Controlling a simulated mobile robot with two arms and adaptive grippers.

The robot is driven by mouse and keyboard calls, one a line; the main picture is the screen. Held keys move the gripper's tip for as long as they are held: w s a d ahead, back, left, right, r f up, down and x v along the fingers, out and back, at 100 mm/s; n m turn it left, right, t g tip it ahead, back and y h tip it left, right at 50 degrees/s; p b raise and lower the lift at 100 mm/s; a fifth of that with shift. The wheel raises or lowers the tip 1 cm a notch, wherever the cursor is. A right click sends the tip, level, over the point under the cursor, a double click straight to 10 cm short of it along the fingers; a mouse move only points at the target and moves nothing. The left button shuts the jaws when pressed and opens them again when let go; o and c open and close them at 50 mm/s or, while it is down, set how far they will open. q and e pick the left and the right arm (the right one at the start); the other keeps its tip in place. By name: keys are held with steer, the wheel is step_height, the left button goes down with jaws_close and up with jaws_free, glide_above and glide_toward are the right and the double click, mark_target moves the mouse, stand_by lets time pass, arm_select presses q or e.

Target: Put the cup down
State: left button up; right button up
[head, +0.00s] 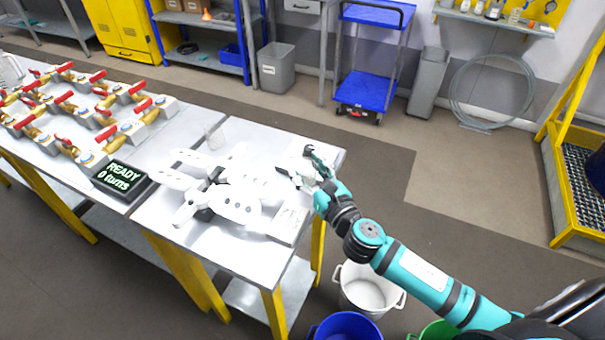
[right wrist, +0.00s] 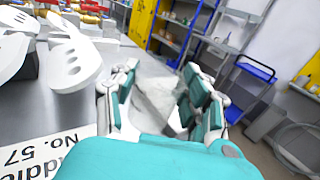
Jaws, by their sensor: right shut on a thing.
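My right gripper (head: 295,163) is over the right end of the metal table (head: 165,228), to the right of the white paddles. In the right wrist view its teal-padded fingers (right wrist: 160,78) are closed around a pale, translucent cup (right wrist: 158,100). The fingers hide much of the cup, and its outline is hard to make out. I cannot tell whether its base touches the table. My left gripper is not in view.
White paddles with holes (head: 240,207) cover the table middle. A small clear vessel (head: 214,138) stands behind them. A black display (head: 121,177) reads "READY 0 turns", beside several red-handled valves (head: 103,115). A white bucket (head: 368,287) stands on the floor below.

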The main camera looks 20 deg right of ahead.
steer(key=shift+w+a, duration=0.25)
steer(key=shift+a, duration=0.05)
step_height(320, 180, down, 3)
steer(key=shift+f+b, duration=0.2)
steer(key=shift+b, duration=0.4)
steer(key=shift+f, duration=0.2)
steer(key=shift+f, duration=0.1)
steer(key=o, duration=0.8)
